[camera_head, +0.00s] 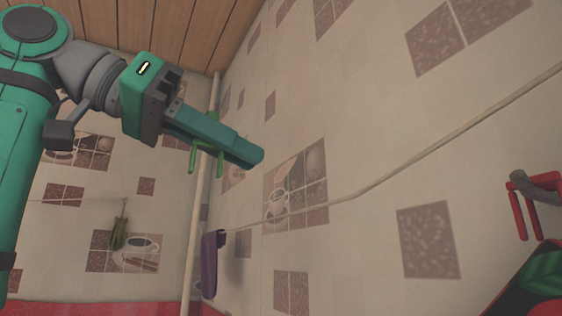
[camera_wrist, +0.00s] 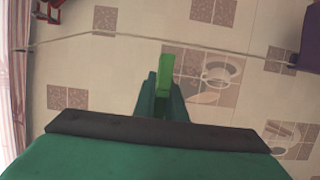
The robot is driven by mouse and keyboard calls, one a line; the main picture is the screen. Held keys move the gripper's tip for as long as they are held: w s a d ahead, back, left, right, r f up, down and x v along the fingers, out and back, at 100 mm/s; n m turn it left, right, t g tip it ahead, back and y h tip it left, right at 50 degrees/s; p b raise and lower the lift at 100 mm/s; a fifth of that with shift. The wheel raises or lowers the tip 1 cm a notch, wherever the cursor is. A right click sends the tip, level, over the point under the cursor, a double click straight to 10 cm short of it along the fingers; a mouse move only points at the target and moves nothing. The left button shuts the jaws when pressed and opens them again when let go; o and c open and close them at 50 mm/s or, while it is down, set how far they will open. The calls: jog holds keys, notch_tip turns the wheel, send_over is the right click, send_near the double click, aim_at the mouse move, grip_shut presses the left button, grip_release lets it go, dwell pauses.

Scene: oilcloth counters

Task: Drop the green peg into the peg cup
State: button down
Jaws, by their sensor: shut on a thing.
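My gripper (camera_head: 245,152) is shut on the bright green peg (camera_head: 219,168), high up in front of the tiled wall. The peg sticks out on both sides of the fingers. In the wrist view the peg (camera_wrist: 166,66) shows between the fingertips of my gripper (camera_wrist: 163,92), its far end reaching past them. Nothing is clearly recognisable as the peg cup. A narrow purple thing (camera_head: 209,265) hangs at the rope, below the gripper and apart from it. It also shows at the right edge in the wrist view (camera_wrist: 311,42).
A pale rope (camera_head: 400,172) crosses in front of the wall. A vertical pole (camera_head: 198,230) stands behind the gripper. A dull green thing (camera_head: 119,230) hangs at the left wall. A red hanging thing (camera_head: 518,208) is at the right. Free air lies below the gripper.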

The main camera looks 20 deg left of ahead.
aim_at(192, 150)
jog(key=shift+s+a, duration=0.9)
jog(key=shift+s, duration=0.3)
jog(key=shift+s+a, duration=0.95)
jog(key=shift+s, duration=0.25)
jog(key=shift+s+a, duration=0.9)
jog(key=shift+s, duration=0.3)
